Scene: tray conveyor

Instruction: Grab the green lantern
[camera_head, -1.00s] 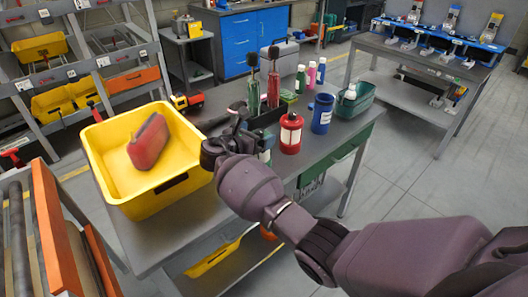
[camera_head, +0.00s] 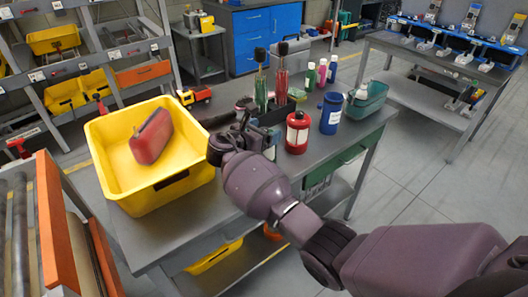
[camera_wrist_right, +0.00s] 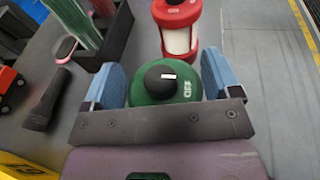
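The green lantern (camera_wrist_right: 165,84), with a round green top and a black knob, is seen from above in the right wrist view. It sits between the two blue finger pads of my right gripper (camera_wrist_right: 164,80), which are spread on either side of it. The pads look close to its sides; I cannot tell whether they touch. In the head view my right gripper (camera_head: 232,138) is over the grey workbench (camera_head: 228,228), between the yellow bin and the red lantern, and mostly hides the green lantern. My left gripper is not in view.
A red lantern (camera_head: 297,131) and a blue container (camera_head: 331,113) stand close to the right. A dark holder with tall bottles (camera_head: 270,135) is behind. The yellow bin (camera_head: 128,183) with a red item (camera_head: 151,136) is at left. A black flashlight (camera_wrist_right: 47,100) lies nearby.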

